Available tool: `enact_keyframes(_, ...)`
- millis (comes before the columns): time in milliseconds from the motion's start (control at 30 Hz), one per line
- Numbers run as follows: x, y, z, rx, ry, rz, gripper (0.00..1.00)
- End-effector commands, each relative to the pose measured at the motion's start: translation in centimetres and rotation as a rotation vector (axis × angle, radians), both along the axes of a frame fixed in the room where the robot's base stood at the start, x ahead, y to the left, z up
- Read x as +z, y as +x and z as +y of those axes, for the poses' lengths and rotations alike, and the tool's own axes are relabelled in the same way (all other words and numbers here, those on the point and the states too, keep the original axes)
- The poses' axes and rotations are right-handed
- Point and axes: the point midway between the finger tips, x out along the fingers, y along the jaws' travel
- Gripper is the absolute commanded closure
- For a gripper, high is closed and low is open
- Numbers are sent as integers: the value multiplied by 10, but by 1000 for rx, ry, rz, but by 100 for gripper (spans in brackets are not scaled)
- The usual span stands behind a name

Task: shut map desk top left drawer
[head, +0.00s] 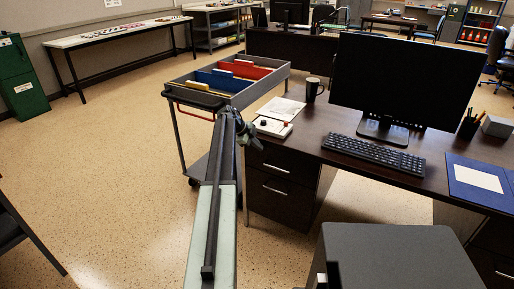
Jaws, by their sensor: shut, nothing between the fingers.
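A dark brown desk (425,160) stands at the right. Its left pedestal has a top drawer (297,167) with a silver handle (276,168) and a lower drawer (290,205) with its own handle. The top drawer's face looks about level with the lower one; whether a small gap remains cannot be told. My gripper (252,140) is shut and empty, at the far end of my outstretched arm, close to the desk's left front corner and above the drawer's left end. It hides part of that corner. I cannot tell whether it touches the desk.
A grey cart (281,78) with blue and red folders stands just behind my arm, left of the desk. A monitor (400,80), keyboard (372,152), mug (313,88) and papers are on the desk.

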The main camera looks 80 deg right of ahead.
Motion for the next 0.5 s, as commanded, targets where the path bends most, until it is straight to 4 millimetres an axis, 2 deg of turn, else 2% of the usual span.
enact_keyframes(33, 2, -4, -6, 6, -13, 7, 100)
enact_keyframes(333, 5, -4, -6, 4, -14, 9, 100)
enact_keyframes(500, 24, 6, 0, 4, -13, 9, 100)
